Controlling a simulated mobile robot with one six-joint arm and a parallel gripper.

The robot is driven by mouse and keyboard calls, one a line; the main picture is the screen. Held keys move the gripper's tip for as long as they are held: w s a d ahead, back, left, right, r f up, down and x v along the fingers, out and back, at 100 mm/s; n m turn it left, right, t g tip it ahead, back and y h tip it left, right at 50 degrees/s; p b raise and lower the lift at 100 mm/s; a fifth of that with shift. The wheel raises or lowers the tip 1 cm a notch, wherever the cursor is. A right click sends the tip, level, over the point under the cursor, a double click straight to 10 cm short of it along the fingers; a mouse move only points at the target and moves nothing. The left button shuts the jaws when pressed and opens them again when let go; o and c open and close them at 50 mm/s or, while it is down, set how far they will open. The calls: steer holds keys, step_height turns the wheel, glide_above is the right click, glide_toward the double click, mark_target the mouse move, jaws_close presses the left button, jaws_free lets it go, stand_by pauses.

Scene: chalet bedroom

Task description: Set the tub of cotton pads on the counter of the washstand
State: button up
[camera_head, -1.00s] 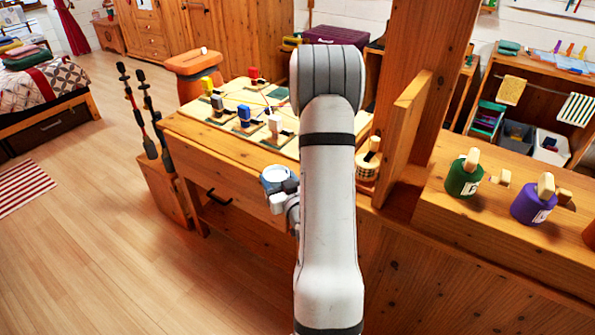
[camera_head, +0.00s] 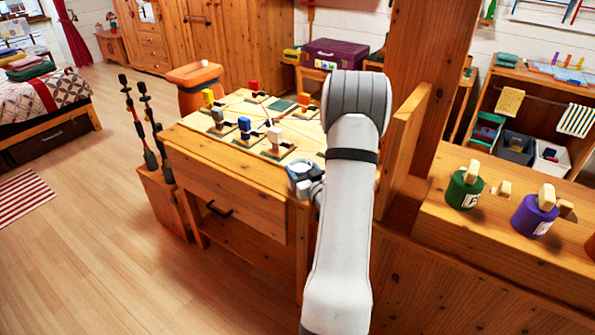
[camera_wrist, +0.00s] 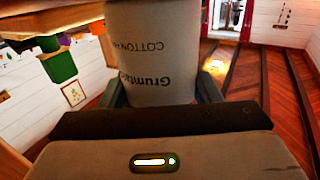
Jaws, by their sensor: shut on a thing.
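The tub of cotton pads (camera_head: 299,169) is a small pale cylinder at the near right edge of the wooden table in the head view. In the wrist view the tub (camera_wrist: 155,45) is large and close, with upside-down "COTTON" lettering. My gripper (camera_wrist: 160,90) is shut on the tub, one finger on each side. In the head view my gripper (camera_head: 304,184) is small and partly hidden by my arm. No washstand can be made out for certain; a wooden unit with hanging towels (camera_head: 543,110) stands at the right.
The wooden table (camera_head: 225,178) bears boards with coloured blocks. A wooden post (camera_head: 425,60) and an upright panel (camera_head: 404,135) stand just right of my arm. Green (camera_head: 463,190) and purple (camera_head: 533,216) jars stand on a wooden top.

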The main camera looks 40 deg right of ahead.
steer(key=shift+f, duration=0.15)
steer(key=o, duration=1.2)
